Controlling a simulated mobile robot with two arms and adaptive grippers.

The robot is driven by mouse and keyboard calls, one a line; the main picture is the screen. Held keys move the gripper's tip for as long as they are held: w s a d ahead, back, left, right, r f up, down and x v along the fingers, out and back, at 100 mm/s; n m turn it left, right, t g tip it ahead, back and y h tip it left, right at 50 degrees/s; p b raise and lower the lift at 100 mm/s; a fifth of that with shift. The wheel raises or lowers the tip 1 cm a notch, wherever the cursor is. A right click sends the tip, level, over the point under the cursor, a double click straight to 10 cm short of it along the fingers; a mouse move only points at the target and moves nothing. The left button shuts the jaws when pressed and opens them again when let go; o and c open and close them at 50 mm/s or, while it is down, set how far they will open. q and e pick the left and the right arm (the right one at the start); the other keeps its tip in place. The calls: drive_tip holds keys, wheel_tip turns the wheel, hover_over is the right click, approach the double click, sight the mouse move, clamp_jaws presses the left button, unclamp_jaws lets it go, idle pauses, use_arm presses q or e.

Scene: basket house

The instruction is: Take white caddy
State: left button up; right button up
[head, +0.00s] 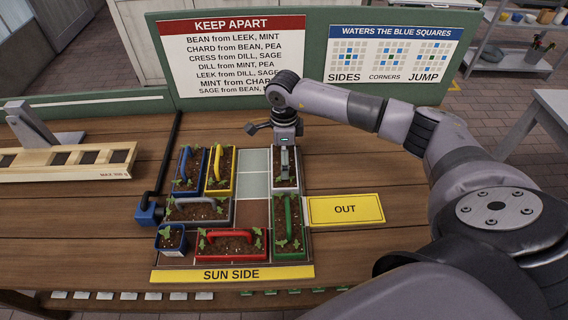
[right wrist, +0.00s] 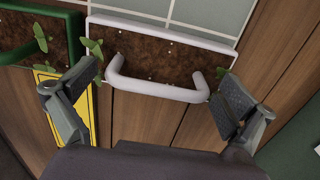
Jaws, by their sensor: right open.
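The white caddy (head: 286,182) stands upright in the right column of the planting grid, behind the green caddy (head: 289,222). It is a white-rimmed soil box with small seedlings and a white arched handle. My right gripper (head: 285,150) is directly above it, pointing down. In the right wrist view the white caddy (right wrist: 155,62) is at the top, and its handle (right wrist: 155,91) lies between the fingertips of my open right gripper (right wrist: 160,95). The fingers stand apart from the handle on both sides. My left gripper is in neither view.
Blue (head: 187,170), yellow (head: 220,170), grey (head: 199,209) and red (head: 231,243) caddies crowd the grid. A small blue pot (head: 171,238) stands at its left corner. The yellow OUT mat (head: 346,209) is bare. Pale empty tiles (head: 253,172) lie left of the white caddy.

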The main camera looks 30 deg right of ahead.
drive_tip(key=shift+f, duration=0.3)
drive_tip(key=shift+c, duration=0.4)
drive_tip(key=c, duration=1.2)
